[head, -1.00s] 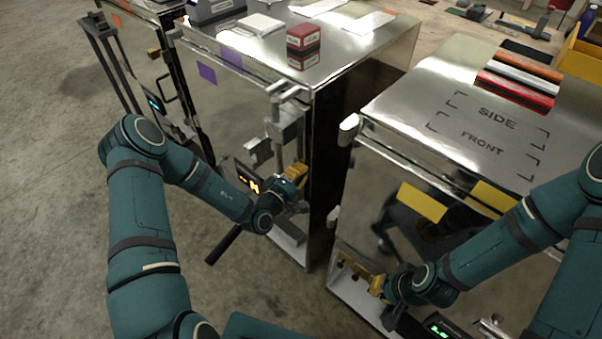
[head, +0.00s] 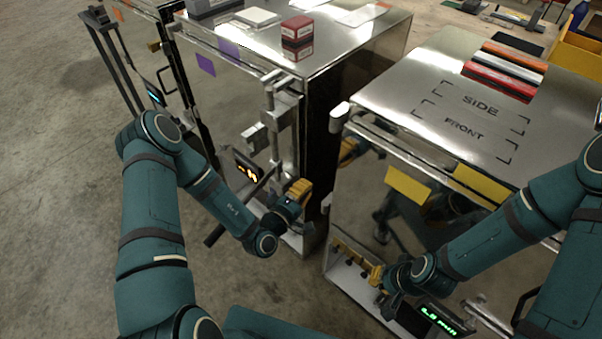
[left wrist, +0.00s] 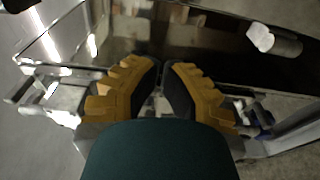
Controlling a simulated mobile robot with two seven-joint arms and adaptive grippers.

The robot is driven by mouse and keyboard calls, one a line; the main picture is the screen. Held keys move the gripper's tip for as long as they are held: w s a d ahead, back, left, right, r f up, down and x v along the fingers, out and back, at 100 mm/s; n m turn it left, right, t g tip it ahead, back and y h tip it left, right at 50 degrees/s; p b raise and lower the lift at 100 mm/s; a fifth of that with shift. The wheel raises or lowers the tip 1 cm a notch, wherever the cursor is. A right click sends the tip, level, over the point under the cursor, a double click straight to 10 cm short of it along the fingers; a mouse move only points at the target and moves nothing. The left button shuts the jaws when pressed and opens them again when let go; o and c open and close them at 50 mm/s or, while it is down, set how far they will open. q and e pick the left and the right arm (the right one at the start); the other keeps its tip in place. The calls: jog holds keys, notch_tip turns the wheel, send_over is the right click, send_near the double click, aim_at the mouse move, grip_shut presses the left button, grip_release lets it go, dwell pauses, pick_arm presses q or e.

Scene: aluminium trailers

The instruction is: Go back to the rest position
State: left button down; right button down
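My left gripper (head: 304,190) is in front of the right edge of the left trailer (head: 220,120), close to the gap between the two trailers. In the left wrist view its yellow fingers (left wrist: 161,72) stand apart with a narrow gap and nothing visible between them. My right gripper (head: 376,277) is low at the front of the right trailer (head: 345,190), beside a ledge with several small yellow-brown parts. Its fingertips are small and partly hidden, so I cannot tell whether it is open or shut.
A red box (head: 297,30) stands on the left trailer. Orange, white and red bars (head: 500,80) lie on the right trailer. A latch with metal bars (head: 280,120) projects from the left trailer's front. A green-lit display (head: 438,318) is near my right gripper. Concrete floor (head: 60,200) is open at left.

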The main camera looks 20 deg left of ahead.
pick_arm(q)
jog(key=shift+s+d, duration=0.1)
jog(key=shift+d, duration=0.05)
jog(key=s+d+m+g+h, duration=0.85)
jog(key=s+d+g, duration=0.55)
jog(key=s+g, duration=0.35)
jog(key=s+a+f+m+g+y, duration=0.3)
jog(key=s+a+f+g+y, duration=0.1)
jog(key=s+a+f+y, duration=0.3)
jog(key=w+a+r+m+t+y, duration=0.1)
jog(key=w+a+t+y, duration=0.1)
jog(key=w+t, duration=0.4)
jog(key=shift+w+a+y, duration=0.3)
jog(key=shift+w+y, duration=0.35)
jog(key=shift+w, duration=0.05)
